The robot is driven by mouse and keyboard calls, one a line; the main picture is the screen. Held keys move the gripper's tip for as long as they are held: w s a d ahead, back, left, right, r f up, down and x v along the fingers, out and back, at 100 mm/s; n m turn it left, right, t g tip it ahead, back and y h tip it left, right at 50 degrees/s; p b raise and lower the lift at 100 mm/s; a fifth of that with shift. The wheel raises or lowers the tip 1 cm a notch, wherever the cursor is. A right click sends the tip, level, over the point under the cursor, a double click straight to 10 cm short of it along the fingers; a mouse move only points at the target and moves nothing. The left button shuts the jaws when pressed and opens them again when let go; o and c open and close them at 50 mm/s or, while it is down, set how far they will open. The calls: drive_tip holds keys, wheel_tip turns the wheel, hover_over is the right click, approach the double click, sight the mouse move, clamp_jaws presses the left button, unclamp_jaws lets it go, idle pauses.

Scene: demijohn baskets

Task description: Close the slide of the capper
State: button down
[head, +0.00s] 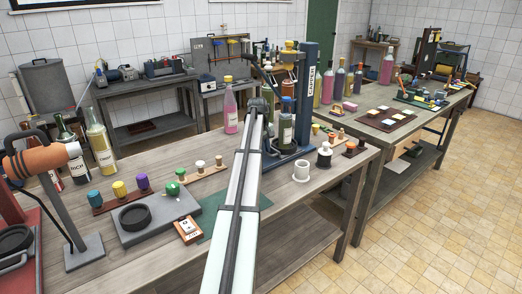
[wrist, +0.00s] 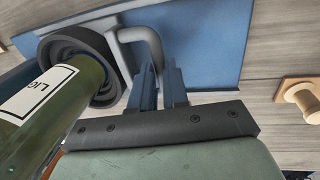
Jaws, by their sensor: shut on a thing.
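The capper (head: 309,95) is a blue upright column with a white name plate, standing at the far right of the near bench. A dark bottle with a pale label (head: 286,130) stands in front of its column. In the wrist view the green bottle (wrist: 35,110) is at the left, its end at a black ring (wrist: 82,62) over the capper's blue plate (wrist: 205,45). A grey bent handle (wrist: 148,42) sticks out beside the ring. My gripper (wrist: 162,75) has its two blue fingers close together at the handle's end, shut on it. In the head view my arm partly hides this spot.
Coloured stoppers on wooden strips (head: 122,190), a grey block with a black ring (head: 150,215) and a small card box (head: 188,229) lie left of my arm. A wooden spool (wrist: 302,95) is right of my gripper.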

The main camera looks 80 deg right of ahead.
drive_tip(key=c, duration=1.1)
unclamp_jaws()
drive_tip(key=r, duration=0.4)
drive_tip(key=w+a+r, duration=0.1)
drive_tip(key=r, duration=0.4)
drive_tip(key=w+r, duration=0.1)
drive_tip(key=r, duration=0.3)
drive_tip(key=shift+a+r, duration=0.3)
drive_tip(key=shift+a, duration=0.1)
